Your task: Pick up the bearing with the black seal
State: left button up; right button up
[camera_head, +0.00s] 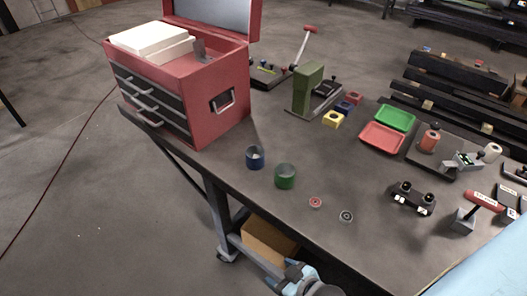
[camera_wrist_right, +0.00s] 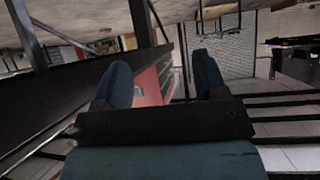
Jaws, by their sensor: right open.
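The bearing with the black seal (camera_head: 346,216) lies flat on the dark table near its front edge. A bearing with a red seal (camera_head: 315,202) lies just to its left, apart from it. My right gripper (camera_head: 279,272) is at the bottom of the head view, beyond the table's front edge and away from both bearings. Its two blue fingers stand apart and empty in the right wrist view (camera_wrist_right: 162,80). No bearing can be made out in that view. My left gripper is not in view.
A red toolbox (camera_head: 222,100) stands at the table's left end. A black fixture (camera_head: 411,199) is to the right. A cardboard box (camera_head: 269,243) sits under the table.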

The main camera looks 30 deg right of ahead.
aim_at(345, 218)
jog(key=j+z, duration=0.1)
jog(key=z, duration=0.8)
jog(key=k+j+z, duration=0.1)
jog(key=z, duration=0.75)
